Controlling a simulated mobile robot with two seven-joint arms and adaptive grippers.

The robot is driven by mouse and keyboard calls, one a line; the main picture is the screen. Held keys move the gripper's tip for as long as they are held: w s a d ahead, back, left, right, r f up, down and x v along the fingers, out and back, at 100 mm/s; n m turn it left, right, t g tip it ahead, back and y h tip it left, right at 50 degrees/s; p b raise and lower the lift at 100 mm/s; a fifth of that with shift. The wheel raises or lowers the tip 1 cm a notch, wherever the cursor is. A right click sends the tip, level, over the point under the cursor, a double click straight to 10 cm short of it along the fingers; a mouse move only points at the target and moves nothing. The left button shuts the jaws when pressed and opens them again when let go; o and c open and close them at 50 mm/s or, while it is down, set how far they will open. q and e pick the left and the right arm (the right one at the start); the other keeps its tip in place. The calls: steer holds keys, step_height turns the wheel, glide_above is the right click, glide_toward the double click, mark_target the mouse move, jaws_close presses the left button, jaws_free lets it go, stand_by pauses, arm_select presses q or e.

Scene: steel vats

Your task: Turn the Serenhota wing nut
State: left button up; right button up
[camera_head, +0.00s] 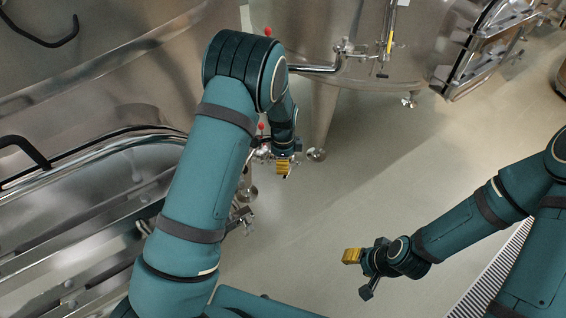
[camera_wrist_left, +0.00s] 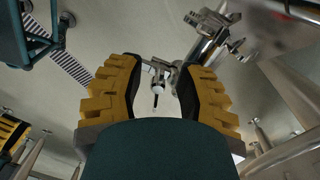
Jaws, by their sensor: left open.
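My left gripper (camera_head: 284,168) is in the middle of the head view, beside steel fittings with a red knob. In the left wrist view its two yellow ridged fingers (camera_wrist_left: 160,92) stand apart, with nothing held between them. Beyond the gap shows a small metal fitting with a pale round end and a dark rod (camera_wrist_left: 157,99), apart from the fingers. A steel pipe with clamps (camera_wrist_left: 205,45) runs next to it. I cannot tell which part is the Serenhota wing nut. My right gripper (camera_head: 355,268) is over the floor at lower right, away from the fittings; its finger gap is unclear.
A large steel vat (camera_head: 80,100) fills the left side. Another vat on legs (camera_head: 325,110) stands at the back, with an outlet pipe (camera_head: 315,69) and valves. A hatch (camera_head: 485,50) juts out at upper right. The floor (camera_head: 310,215) between the arms is clear.

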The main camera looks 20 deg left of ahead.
arm_select(q)
steer(key=shift+c, duration=0.3)
jaws_close()
